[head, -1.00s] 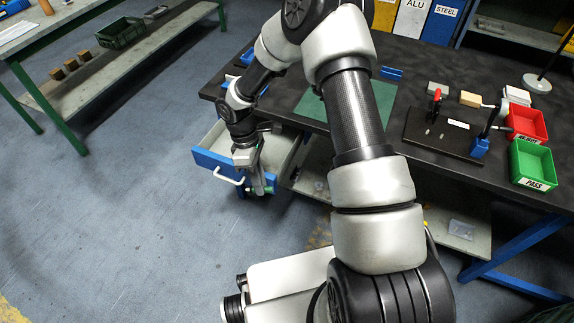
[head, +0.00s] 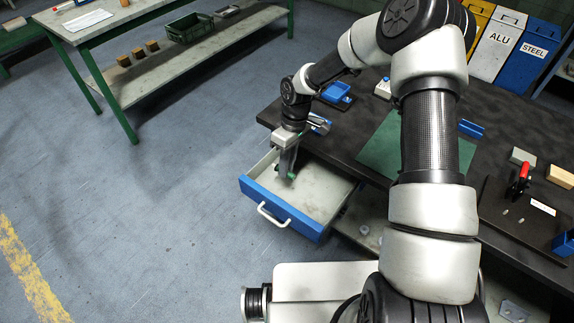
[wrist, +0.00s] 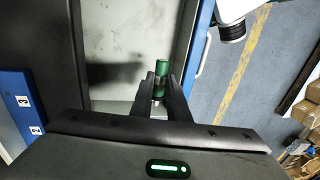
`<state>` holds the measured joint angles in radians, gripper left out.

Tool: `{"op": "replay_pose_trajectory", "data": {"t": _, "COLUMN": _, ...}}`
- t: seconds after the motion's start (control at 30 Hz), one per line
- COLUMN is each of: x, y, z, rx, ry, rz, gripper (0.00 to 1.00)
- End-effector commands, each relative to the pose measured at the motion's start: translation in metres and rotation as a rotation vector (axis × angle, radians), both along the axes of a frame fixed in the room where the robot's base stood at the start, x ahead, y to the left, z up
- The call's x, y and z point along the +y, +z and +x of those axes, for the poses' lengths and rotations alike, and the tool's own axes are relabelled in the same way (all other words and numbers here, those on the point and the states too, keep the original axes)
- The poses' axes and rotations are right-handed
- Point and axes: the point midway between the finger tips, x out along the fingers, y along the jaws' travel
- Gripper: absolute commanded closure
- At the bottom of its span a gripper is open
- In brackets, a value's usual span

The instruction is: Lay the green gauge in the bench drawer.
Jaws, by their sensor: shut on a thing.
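The green gauge (wrist: 161,70) is a small cylinder with a green end and a metal band, held between the two fingers of my gripper (wrist: 160,88) in the wrist view. In the head view my gripper (head: 288,170) hangs over the left part of the bench drawer (head: 279,204), and a bit of green shows at its tip. The drawer is pulled out, with a blue front and a white handle. Its grey floor (wrist: 122,48) shows bare behind the gauge in the wrist view. I cannot tell how high the gauge is above the floor.
The dark bench top (head: 345,127) lies behind the drawer, with a green mat (head: 385,150) and small blue trays (head: 337,92) on it. My arm crosses the bench and hides part of it. The floor left of the drawer is clear.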

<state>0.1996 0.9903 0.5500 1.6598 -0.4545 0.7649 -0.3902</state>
Motion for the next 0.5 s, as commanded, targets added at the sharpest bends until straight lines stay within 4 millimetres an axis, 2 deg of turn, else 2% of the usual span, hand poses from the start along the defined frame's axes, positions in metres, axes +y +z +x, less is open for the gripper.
{"op": "replay_pose_trajectory", "data": {"t": 0.23, "x": 0.0, "y": 0.001, "z": 0.001, "rx": -0.001, "ry": 0.0, "rz": 0.0, "gripper": 1.0}}
{"op": "replay_pose_trajectory", "data": {"t": 0.5, "x": 0.0, "y": -0.016, "z": 0.0, "rx": -0.001, "ry": 0.0, "rz": 0.001, "gripper": 1.0}}
